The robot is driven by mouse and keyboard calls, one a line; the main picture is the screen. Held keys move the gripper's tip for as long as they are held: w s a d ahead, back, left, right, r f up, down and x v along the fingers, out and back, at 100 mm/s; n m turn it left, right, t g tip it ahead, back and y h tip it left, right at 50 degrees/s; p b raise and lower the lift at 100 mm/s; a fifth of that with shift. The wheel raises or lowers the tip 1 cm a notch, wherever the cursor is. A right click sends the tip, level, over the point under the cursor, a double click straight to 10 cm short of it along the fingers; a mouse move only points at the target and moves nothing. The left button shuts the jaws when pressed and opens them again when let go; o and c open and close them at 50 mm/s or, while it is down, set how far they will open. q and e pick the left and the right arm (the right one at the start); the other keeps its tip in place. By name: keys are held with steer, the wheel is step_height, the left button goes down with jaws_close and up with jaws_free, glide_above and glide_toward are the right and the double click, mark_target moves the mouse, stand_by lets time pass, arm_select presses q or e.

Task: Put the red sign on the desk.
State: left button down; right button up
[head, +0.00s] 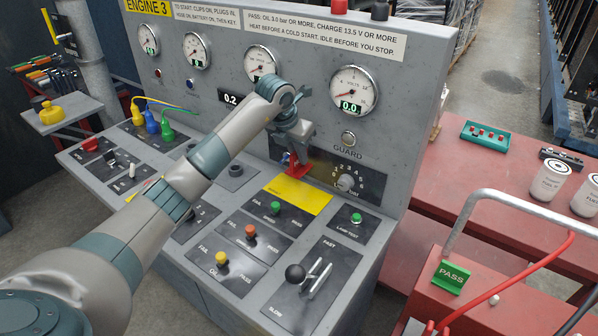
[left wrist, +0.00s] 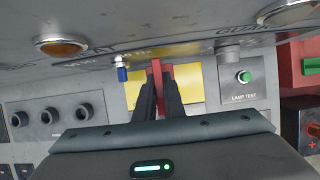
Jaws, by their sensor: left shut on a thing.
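The red sign (head: 297,169) is a small red piece at the back of the console's sloping desk (head: 388,222). My left gripper (head: 299,150) points down at the desk and is shut on the sign. The left wrist view shows the red sign (left wrist: 157,67) between the two dark fingertips (left wrist: 160,84). A yellow plate (head: 300,194) lies on the desk just under and in front of the sign; I cannot tell whether the sign touches the desk. The gripper hides part of the sign. My right gripper is in neither view.
The gauge panel (head: 275,35) rises close behind my left gripper. Coloured buttons and a black-knobbed lever (head: 295,273) stand up from the desk. A green PASS sign (head: 450,277) stands on a red unit at the right. White jars (head: 549,181) stand on the red bench.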

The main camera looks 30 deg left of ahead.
mark_target(300, 167)
arm_select(q)
steer(key=shift+f+p, duration=0.5)
steer(key=shift+f, duration=1.55)
steer(key=shift+f+p, duration=0.8)
steer(key=shift+f, duration=1.1)
steer(key=shift+f, duration=0.15)
steer(key=c, duration=1.8)
jaws_free()
steer(key=shift+c, duration=0.2)
